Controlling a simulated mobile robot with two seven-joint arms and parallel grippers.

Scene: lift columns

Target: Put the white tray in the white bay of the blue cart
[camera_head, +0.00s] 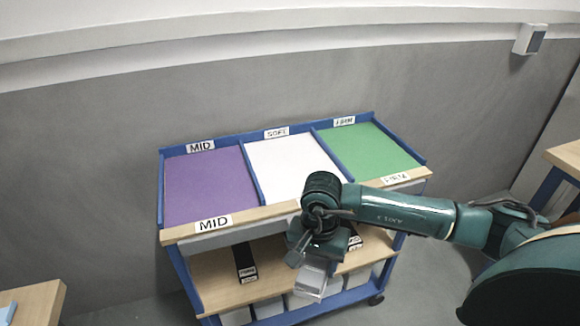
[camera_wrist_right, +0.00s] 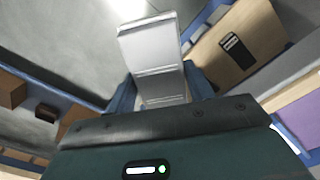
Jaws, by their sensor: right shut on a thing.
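The blue cart (camera_head: 183,273) stands against the wall in the head view. Its top has three bays: purple at left, the white bay (camera_head: 282,165) in the middle, green at right. The white bay looks empty, its front part hidden by my right arm. My right gripper (camera_head: 318,258) hangs in front of the cart, below its top edge, shut on the white tray (camera_head: 312,281). In the right wrist view the tray (camera_wrist_right: 152,50) sticks out from between the blue fingers. My left gripper is not in view.
The purple bay (camera_head: 208,185) and green bay (camera_head: 368,150) look empty. The cart's wooden lower shelf (camera_head: 215,275) holds a dark labelled item (camera_head: 245,262), with pale bins beneath. Wooden tables stand at lower left (camera_head: 40,300) and right (camera_head: 567,155). Dividers and labelled rims edge the bays.

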